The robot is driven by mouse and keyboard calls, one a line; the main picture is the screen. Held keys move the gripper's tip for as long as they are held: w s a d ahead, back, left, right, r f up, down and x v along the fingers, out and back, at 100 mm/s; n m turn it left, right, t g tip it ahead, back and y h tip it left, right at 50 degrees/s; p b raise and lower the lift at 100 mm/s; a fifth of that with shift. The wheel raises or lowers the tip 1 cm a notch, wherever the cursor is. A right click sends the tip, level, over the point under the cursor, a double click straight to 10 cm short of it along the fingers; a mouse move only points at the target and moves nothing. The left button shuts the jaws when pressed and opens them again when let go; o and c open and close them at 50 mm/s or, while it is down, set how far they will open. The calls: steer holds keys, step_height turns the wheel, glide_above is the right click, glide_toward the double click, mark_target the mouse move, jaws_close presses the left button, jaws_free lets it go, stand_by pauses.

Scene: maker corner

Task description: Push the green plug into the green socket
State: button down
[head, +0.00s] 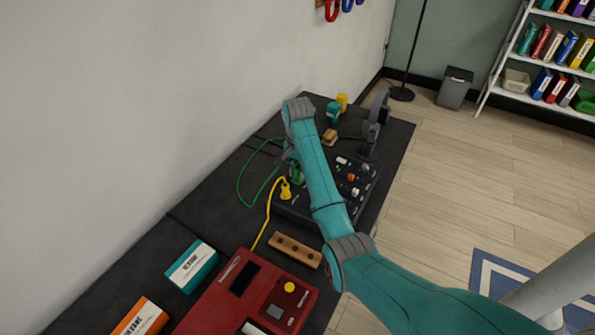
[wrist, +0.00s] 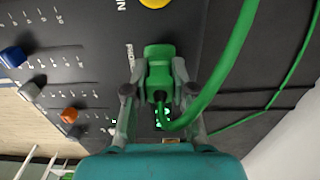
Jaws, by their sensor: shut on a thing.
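My gripper (wrist: 155,90) is shut on the green plug (wrist: 160,72), one finger on each side of it. The plug is over the dark control panel (wrist: 95,45), and its green cable (wrist: 222,65) loops away to the right. In the head view the green plug (head: 297,175) shows just below my gripper, partly hidden by the arm. I cannot make out the green socket apart from the plug, nor tell how deep the plug sits.
A yellow plug (head: 285,190) with a yellow cable (head: 268,215) stands near the panel's left edge. Knobs (head: 351,177) cover the panel's right part. A headphone stand (head: 374,125) and a teal cup (head: 333,112) stand behind. A wooden block (head: 295,250) lies in front.

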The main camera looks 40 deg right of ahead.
steer(key=shift+f, duration=0.6)
stand_by(0.4)
steer(key=c, duration=0.9)
jaws_free()
